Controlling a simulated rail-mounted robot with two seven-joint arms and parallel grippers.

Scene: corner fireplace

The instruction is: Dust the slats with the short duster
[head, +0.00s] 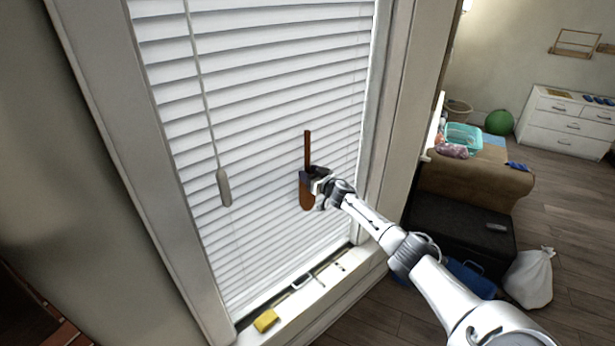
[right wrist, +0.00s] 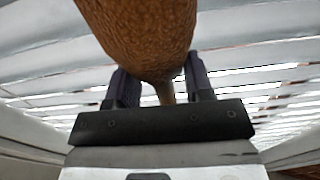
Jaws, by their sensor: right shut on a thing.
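The white window slats (head: 270,90) hang in the frame and fill most of the left half of the head view. My right gripper (head: 311,182) is shut on the short duster (head: 307,150) in front of the slats, right of their middle. The duster is upright, with a thin dark-brown part above the jaws and a rounded orange-brown part below. In the right wrist view its large, textured brown part (right wrist: 140,35) fills the top centre, with a thin stem between the fingers. The slats show behind it. Whether the duster touches them I cannot tell. My left gripper is not in view.
A pull cord with a grey toggle (head: 223,187) hangs before the slats at left. A yellow sponge (head: 266,320) lies on the window sill (head: 310,297). A dark chest (head: 460,230), a brown sofa (head: 475,185) and a white bag (head: 529,278) stand at right.

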